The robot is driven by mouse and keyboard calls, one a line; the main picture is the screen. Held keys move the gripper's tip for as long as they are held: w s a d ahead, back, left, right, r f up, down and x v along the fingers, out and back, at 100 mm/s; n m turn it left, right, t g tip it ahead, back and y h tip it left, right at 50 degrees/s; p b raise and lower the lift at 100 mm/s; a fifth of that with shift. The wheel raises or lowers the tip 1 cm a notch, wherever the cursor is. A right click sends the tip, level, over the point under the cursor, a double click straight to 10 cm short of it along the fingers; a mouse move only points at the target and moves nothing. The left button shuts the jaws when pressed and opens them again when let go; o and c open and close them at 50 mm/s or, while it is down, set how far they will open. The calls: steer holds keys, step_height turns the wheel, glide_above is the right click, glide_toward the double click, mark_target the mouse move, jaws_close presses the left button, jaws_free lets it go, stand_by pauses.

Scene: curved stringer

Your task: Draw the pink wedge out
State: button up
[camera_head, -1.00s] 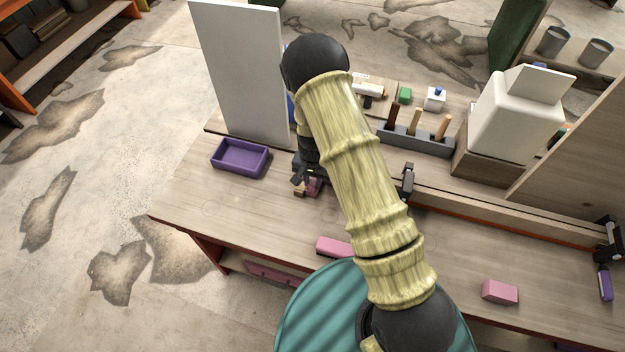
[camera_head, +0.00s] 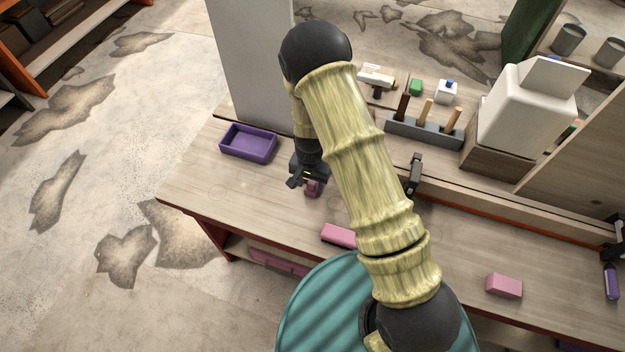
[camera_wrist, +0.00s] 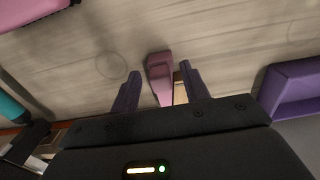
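A small pink wedge (camera_head: 312,188) shows just beside and below my gripper (camera_head: 297,179) in the head view, over the left part of the bench. In the wrist view the pink wedge (camera_wrist: 159,72) lies between the two purple fingers of my gripper (camera_wrist: 160,78). The fingers are apart, with a gap on each side of the wedge. A small tan piece (camera_wrist: 180,88) shows between the wedge and the right finger. The lower end of the wedge is hidden by my gripper's body. I cannot tell whether the wedge touches the bench.
A purple tray (camera_head: 248,143) stands left of my gripper. Pink blocks lie near the front edge (camera_head: 338,236) and at the right (camera_head: 504,286). A grey rack (camera_head: 424,132) with handles and a black clamp (camera_head: 415,172) stand behind. A tall grey panel (camera_head: 252,60) rises at the back.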

steer(key=shift+w, duration=0.25)
steer(key=shift+r, duration=0.45)
step_height(320, 180, up, 16)
steer(key=b, duration=0.2)
steer(key=shift+r+b, duration=0.2)
steer(key=shift+b, duration=0.1)
steer(key=s+d+r+n+t, duration=0.1)
steer(key=s+d+r+n, duration=0.1)
steer(key=s+d, duration=0.4)
steer(key=s+d+r+n+t, duration=0.1)
steer(key=s+d+r+n, duration=0.1)
steer(key=s+d+r, duration=0.2)
steer(key=s+d, duration=0.3)
steer(key=shift+d+r+t, duration=0.2)
steer(key=shift+r+t, duration=0.05)
steer(key=shift+t, duration=0.05)
